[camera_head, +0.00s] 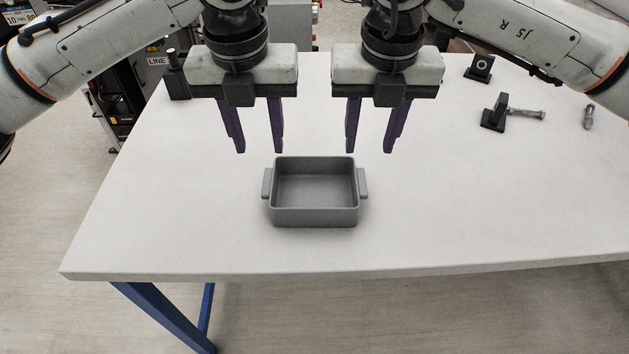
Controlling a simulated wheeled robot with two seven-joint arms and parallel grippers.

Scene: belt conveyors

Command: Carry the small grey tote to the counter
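The small grey tote (315,217) sits upright on a white table, near its front edge. It is empty, with a handle on its left side and another on its right side. My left gripper (258,150) is open and empty, pointing down, a little above and behind the tote's left handle. My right gripper (369,150) is open and empty, pointing down, a little above and behind the right handle. Neither gripper appears to touch the tote.
The white table (160,220) is clear around the tote. Black fixtures with a metal bolt (525,113) stand at the back right, with a small metal part (588,117) beside them. A black block (177,82) stands at the back left. Machinery is behind the table.

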